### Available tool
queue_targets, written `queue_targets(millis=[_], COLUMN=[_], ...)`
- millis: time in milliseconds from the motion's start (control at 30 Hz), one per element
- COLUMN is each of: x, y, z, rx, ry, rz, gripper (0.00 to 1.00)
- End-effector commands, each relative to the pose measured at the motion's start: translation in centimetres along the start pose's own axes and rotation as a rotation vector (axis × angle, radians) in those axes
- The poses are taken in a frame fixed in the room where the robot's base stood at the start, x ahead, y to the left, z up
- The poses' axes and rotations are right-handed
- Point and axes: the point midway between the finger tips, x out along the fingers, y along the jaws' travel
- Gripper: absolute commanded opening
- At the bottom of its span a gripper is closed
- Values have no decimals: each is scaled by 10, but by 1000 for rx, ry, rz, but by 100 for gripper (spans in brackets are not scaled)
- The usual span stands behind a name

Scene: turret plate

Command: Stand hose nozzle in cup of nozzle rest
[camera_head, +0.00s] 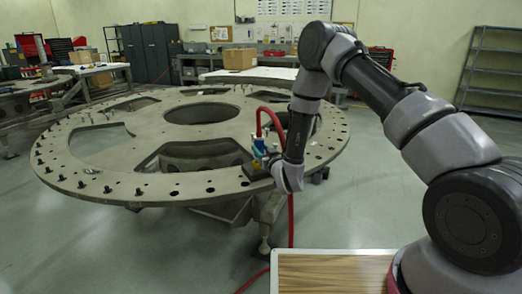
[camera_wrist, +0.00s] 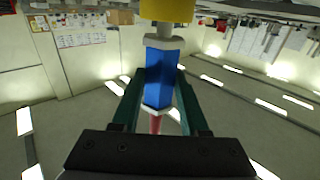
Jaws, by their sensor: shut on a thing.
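The hose nozzle (camera_wrist: 163,80) has a blue body, a pale collar and a yellow end. My gripper (camera_wrist: 159,74) is shut on the blue body, one green finger on each side. In the head view the nozzle (camera_head: 259,143) is roughly upright, yellow end down and red hose (camera_head: 268,108) looping up from its top. My gripper (camera_head: 266,156) is at the near right rim of the turret plate (camera_head: 115,186). A small dark block (camera_head: 250,172), apparently the nozzle rest, is by the yellow end. Its cup is hidden, and I cannot tell whether the nozzle touches it.
The plate has large openings and several dark pegs along its left and near rim. The red hose hangs past the rim to the floor. A wood-topped surface (camera_head: 330,252) is at the bottom near my arm. Cabinets, benches and a cardboard box (camera_head: 239,59) stand far back.

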Motion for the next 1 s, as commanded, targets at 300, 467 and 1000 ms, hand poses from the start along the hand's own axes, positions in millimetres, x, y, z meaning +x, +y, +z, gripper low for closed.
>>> queue_targets(millis=[300,467,1000], x=[0,0,0], y=[0,0,0], z=[4,6,14], rx=[0,0,0], ry=[1,1,1], rz=[0,0,-1], gripper=[0,0,0])
